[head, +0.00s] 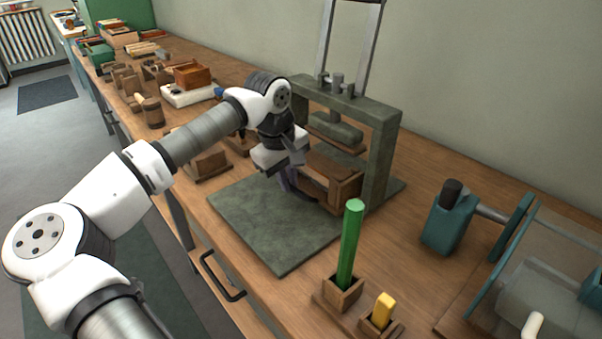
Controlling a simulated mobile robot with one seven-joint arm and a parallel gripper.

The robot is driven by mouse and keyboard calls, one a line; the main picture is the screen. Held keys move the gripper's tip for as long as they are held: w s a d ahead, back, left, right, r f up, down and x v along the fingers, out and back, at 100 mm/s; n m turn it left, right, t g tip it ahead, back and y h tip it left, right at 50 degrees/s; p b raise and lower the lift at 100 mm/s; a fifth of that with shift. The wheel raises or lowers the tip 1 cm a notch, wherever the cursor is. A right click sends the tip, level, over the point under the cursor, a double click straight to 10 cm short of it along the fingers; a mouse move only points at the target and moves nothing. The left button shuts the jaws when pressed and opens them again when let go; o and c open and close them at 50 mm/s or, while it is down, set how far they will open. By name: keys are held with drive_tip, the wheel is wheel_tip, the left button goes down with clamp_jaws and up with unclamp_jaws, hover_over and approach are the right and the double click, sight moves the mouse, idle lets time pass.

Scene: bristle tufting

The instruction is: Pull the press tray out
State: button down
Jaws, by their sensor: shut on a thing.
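The press tray (344,192) is a brown wooden box with raised sides. It sits on the green-grey base plate (262,235), between the uprights of the green-grey press (380,150) and partly under its pressing block (333,130). My gripper (288,185) reaches down from the left to the near left side of the tray and is shut on it. The fingertips are dark and partly hidden, so the exact grip spot is hard to see. My wrist hides the tray's far left part.
The front of the base plate is bare. A green rod (351,245) stands in a wooden holder at the near right, beside a yellow piece (382,310) in another holder. A teal machine (449,220) stands at right. Wooden blocks and boxes (193,75) fill the bench behind my arm.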

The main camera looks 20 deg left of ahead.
drive_tip(key=s+a, duration=0.2)
drive_tip(key=s, duration=0.1)
drive_tip(key=s+a+b, duration=0.1)
drive_tip(key=s+a, duration=0.1)
drive_tip(key=s, duration=0.1)
drive_tip(key=s+a+b, duration=0.1)
drive_tip(key=s+a, duration=0.1)
drive_tip(key=s, duration=0.1)
drive_tip(key=shift+s+a, duration=0.15)
drive_tip(key=c, duration=1.5)
unclamp_jaws()
drive_tip(key=shift+r, duration=0.15)
drive_tip(key=r, duration=0.4)
drive_tip(key=s+a+r, duration=0.1)
drive_tip(key=r, duration=0.4)
drive_tip(key=s+r, duration=0.1)
drive_tip(key=r, duration=0.3)
drive_tip(key=shift+a+r+p, duration=0.15)
drive_tip(key=shift+r+p, duration=0.05)
drive_tip(key=shift+p, duration=0.2)
